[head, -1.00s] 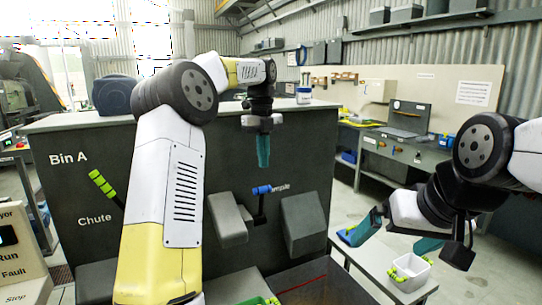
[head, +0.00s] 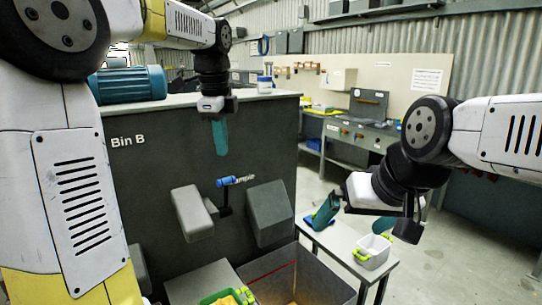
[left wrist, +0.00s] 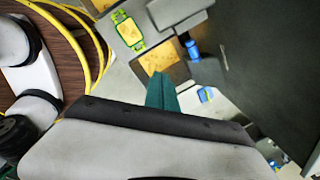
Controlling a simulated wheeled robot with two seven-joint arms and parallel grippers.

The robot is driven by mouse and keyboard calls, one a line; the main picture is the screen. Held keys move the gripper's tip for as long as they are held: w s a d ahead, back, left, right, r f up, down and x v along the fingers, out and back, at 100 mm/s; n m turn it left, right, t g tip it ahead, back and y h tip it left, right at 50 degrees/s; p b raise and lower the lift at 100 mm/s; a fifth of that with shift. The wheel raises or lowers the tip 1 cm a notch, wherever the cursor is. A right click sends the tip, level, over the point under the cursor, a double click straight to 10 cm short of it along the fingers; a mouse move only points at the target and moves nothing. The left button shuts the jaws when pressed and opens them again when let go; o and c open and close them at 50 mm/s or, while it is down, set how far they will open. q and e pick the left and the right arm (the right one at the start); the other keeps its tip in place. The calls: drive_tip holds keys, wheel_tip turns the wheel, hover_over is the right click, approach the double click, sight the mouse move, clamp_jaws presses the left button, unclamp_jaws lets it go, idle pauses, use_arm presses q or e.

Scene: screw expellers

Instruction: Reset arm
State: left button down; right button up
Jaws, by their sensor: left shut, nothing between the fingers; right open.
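My left gripper (head: 220,136) is shut and empty, its teal fingers pointing down in front of the dark machine housing marked Bin B (head: 150,170). The fingers are above the blue-handled sample valve (head: 235,180) and apart from it. In the left wrist view the teal fingertips (left wrist: 162,92) sit together with nothing between them. My right gripper (head: 365,220) is open and empty, its teal fingers wide apart above the small side table, near a white container (head: 373,251).
The grey side table (head: 345,238) holds the white container with green handles. A green tray with yellow contents (head: 228,298) lies low in front of the housing, also seen in the left wrist view (left wrist: 128,30). Beside it is an open grey bin (head: 310,285). Floor at right is clear.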

use_arm(q)
drive_tip(key=s+f+n+t+h, duration=0.1)
drive_tip(key=s+f+n, duration=0.3)
drive_tip(key=s+n, duration=0.5)
drive_tip(key=s+a+f+n+t+h, duration=0.1)
drive_tip(key=s+f+n+t, duration=0.2)
drive_tip(key=s+n, duration=0.7)
drive_tip(key=shift+s+f, duration=0.7)
drive_tip(key=shift+s, duration=0.05)
